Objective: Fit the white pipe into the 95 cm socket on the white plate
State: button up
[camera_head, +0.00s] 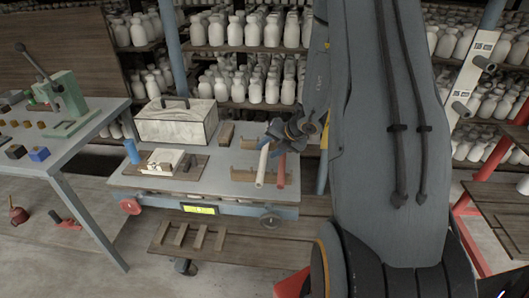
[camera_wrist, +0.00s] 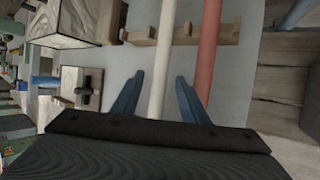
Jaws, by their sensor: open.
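The white pipe (camera_head: 262,166) lies on the cart with its near end toward the front edge. It also shows in the wrist view (camera_wrist: 160,95), running between my two blue fingers. My gripper (camera_head: 272,143) is open, with a finger on either side of the pipe and gaps to both; in the wrist view its fingertips (camera_wrist: 159,76) are spread. The white plate (camera_head: 468,78) leans upright at the right of the head view, with grey sockets (camera_head: 485,64) and (camera_head: 459,108) sticking out. Its dark labels are too small to read.
A red pipe (camera_head: 281,171) lies close to the right of the white pipe, on a wooden rack (camera_wrist: 230,34). A marble-like box (camera_head: 176,125) and a wooden board (camera_head: 150,168) share the cart (camera_head: 215,192). Shelves of white bottles (camera_head: 255,35) stand behind.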

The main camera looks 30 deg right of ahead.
grip_shut()
jog(key=shift+r, duration=0.1)
notch_tip(320, 180, up, 10)
jog(key=a, duration=1.7)
jog(key=shift+s+a, duration=0.2)
jog(key=shift+a, duration=0.2)
